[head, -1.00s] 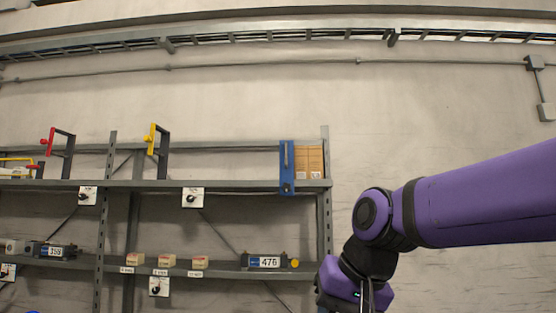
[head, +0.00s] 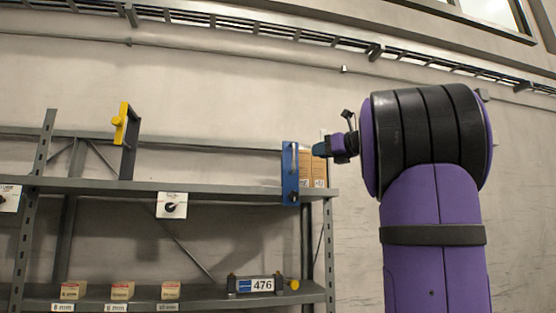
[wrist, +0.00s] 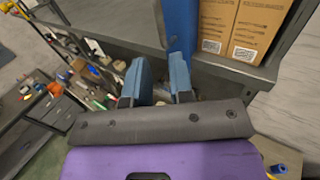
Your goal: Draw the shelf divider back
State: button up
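The shelf divider is a blue upright panel (head: 290,172) with a vertical handle bar on its front, at the right end of the upper shelf in the head view. In the wrist view, part of the blue panel (wrist: 180,28) shows just beyond my fingertips. My gripper (head: 322,150) is small in the head view, just right of the divider. In the wrist view my gripper (wrist: 160,65) has its two blue fingers apart with a gap between them. I see nothing clearly held, and cannot tell whether a finger touches the divider.
Brown cardboard boxes (head: 312,167) stand right of the divider; they also fill the upper right of the wrist view (wrist: 233,25). The grey shelf (head: 235,190) carries a yellow-handled frame (head: 128,145). Small boxes and a 476 label block (head: 258,284) sit on the lower shelf.

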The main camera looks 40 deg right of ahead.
send_over(284, 177)
jog(key=s, duration=0.4)
jog(key=shift+d+r, duration=0.1)
jog(key=shift+s, duration=0.1)
grip_shut()
